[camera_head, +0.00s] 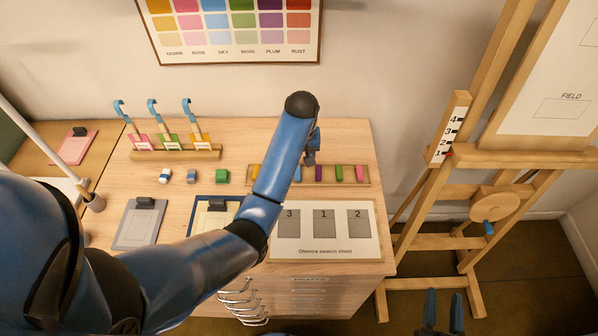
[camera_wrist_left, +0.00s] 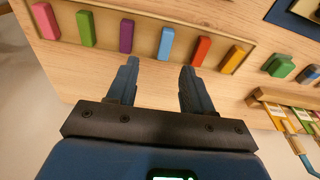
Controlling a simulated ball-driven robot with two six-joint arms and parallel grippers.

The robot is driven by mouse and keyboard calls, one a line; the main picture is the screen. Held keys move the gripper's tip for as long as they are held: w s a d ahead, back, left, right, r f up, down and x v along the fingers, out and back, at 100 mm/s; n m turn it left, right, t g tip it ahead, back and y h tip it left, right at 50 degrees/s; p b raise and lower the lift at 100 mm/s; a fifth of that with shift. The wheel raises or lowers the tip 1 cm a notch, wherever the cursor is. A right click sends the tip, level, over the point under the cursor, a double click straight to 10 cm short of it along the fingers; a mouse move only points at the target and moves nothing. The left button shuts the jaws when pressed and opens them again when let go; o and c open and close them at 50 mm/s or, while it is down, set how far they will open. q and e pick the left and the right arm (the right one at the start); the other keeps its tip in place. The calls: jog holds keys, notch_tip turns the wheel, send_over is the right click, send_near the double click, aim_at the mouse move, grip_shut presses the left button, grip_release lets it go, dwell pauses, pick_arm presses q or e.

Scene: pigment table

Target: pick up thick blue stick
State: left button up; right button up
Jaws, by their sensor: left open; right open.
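In the left wrist view, a light-blue stick (camera_wrist_left: 166,43) lies in a row on a wooden tray (camera_wrist_left: 62,60). It is between a purple stick (camera_wrist_left: 126,36) and a red-orange stick (camera_wrist_left: 202,51). My left gripper (camera_wrist_left: 160,65) is open and empty, its fingertips just short of the blue stick's near end and roughly in line with it. In the head view my left arm reaches over the table and covers part of the tray. My right gripper (camera_head: 443,312) is open and empty at the bottom right, away from the table.
The tray also holds pink (camera_wrist_left: 45,20), green (camera_wrist_left: 85,28) and orange (camera_wrist_left: 232,58) sticks. Left of it are a green block (camera_head: 222,176) and a rack (camera_head: 175,154) with hooked tools. A swatch sheet (camera_head: 325,250) lies in front. An easel (camera_head: 470,158) stands right.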

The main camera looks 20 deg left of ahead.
pick_arm(q)
send_over(297, 171)
jog(key=s+d, duration=0.1)
notch_tip(297, 171, down, 4)
jog(key=shift+f, duration=0.1)
jog(key=shift+a+f+p, duration=0.1)
jog(key=shift+f+p, duration=0.4)
jog(key=shift+p, duration=0.1)
jog(key=f, duration=0.3)
jog(key=shift+w+a+p, duration=0.25)
jog(key=shift+p, duration=0.1)
jog(key=shift+w+f, duration=0.1)
jog(key=shift+f, duration=0.45)
jog(key=shift+c, duration=0.3)
grip_shut()
